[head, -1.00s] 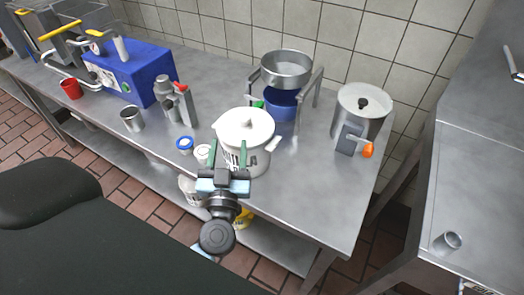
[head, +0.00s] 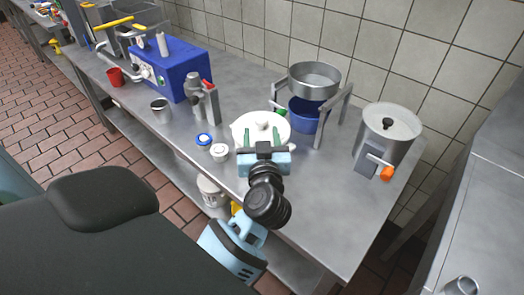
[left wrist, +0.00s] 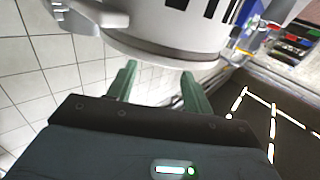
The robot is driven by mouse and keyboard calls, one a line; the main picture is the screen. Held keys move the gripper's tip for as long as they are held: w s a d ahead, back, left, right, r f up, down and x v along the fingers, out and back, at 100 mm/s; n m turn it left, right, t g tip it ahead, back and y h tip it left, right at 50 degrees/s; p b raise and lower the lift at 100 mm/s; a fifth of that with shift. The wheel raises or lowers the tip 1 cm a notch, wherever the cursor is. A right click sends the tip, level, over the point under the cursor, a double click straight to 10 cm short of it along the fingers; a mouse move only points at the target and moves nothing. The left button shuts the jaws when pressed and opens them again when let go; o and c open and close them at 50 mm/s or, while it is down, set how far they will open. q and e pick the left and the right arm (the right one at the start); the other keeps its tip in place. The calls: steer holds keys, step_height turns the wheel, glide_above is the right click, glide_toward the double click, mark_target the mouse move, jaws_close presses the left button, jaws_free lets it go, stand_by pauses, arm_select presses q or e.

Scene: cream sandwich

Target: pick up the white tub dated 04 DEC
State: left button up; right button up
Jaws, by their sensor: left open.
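A large white lidded vessel (head: 243,123) with a knob on its lid stands at the front of the steel table. In the left wrist view a pale rounded vessel (left wrist: 150,32) with large dark marks fills the top; no date is readable. My left gripper (head: 262,133) is open in front of the vessel, its two green fingers spread and overlapping it in the head view. In the left wrist view the gripper (left wrist: 159,70) has nothing between its fingertips. A small white tub (head: 220,153) and a blue-lidded one (head: 203,140) stand to its left, dates unreadable. My right gripper is not in view.
A blue pot (head: 303,118) sits under a metal sieve (head: 314,80) on a stand behind right. A steel cranked pot (head: 391,125) stands at the right. A metal cup (head: 161,110) and blue machine (head: 175,70) are at left. A white container (head: 211,191) sits below the table.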

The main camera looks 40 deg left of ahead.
mark_target(262, 124)
arm_select(q)
steer(key=shift+b+x, duration=0.45)
steer(key=shift+x, duration=2.75)
steer(key=shift+w+d+f, duration=0.1)
steer(key=shift+w+d, duration=0.05)
jaws_close()
